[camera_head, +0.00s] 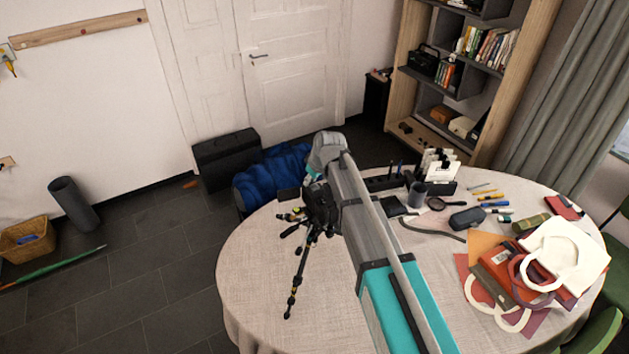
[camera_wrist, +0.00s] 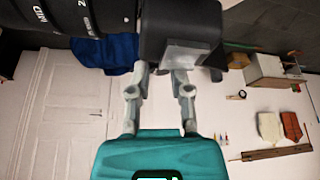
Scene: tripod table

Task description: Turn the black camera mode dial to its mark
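The black camera (camera_head: 318,208) sits on its black tripod (camera_head: 299,265) on the round table (camera_head: 260,270), partly behind my arm. In the wrist view, the black camera body (camera_wrist: 180,22) fills the top middle, with a grey patch on it. Its lens (camera_wrist: 75,18) with white lettering extends to the upper left. My gripper (camera_wrist: 161,68) has two grey fingers standing apart and reaching up to the camera body. Their tips are hidden by the body, so I cannot tell whether they touch or hold anything. I cannot make out the mode dial or its mark in either view.
The table's front left is clear.

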